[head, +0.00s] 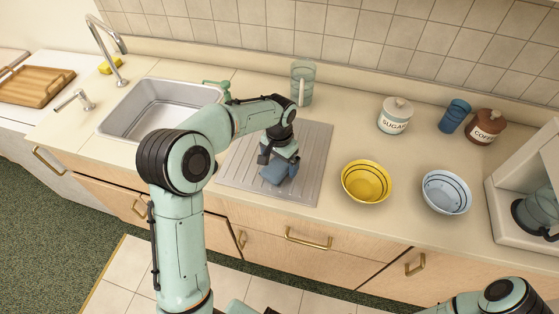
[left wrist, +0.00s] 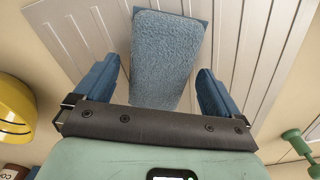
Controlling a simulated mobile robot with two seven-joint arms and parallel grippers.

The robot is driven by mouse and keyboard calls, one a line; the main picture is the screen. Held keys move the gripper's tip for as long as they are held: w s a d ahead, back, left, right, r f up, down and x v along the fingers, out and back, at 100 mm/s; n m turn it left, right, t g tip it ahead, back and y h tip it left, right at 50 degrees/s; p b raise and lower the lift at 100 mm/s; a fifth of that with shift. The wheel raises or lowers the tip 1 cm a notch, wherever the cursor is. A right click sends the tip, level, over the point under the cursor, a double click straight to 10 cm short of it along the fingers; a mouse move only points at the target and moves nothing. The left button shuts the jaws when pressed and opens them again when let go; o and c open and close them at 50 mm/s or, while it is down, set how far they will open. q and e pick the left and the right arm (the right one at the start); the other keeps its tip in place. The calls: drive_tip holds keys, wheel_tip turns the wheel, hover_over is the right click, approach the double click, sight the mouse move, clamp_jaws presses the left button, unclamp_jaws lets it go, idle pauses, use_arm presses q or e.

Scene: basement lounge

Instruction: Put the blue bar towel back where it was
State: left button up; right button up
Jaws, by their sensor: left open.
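The blue bar towel (left wrist: 168,55) is a fuzzy blue folded strip in the left wrist view, over the grey ribbed drainboard (head: 229,171). My left gripper (head: 279,176) is low over the drainboard in the head view. Its two blue fingers are spread apart, one on each side of the towel, with a gap showing on both sides. In the head view the towel and the blue fingers blend together, so I cannot tell them apart there. My right gripper is out of view; only part of that arm shows at the bottom right.
The sink (head: 150,105) is left of the drainboard, and a greenish glass (head: 302,82) stands behind it. A yellow bowl (head: 366,181) and a pale blue bowl (head: 446,191) are to the right. Behind them are the sugar jar (head: 395,117), a dark blue cup (head: 454,116) and the coffee jar (head: 485,127).

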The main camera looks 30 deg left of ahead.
sight(279, 164)
use_arm(q)
wheel_tip(279, 164, up, 12)
drive_tip(key=p, duration=0.1)
drive_tip(key=shift+r+p, duration=0.2)
drive_tip(key=shift+p, duration=0.1)
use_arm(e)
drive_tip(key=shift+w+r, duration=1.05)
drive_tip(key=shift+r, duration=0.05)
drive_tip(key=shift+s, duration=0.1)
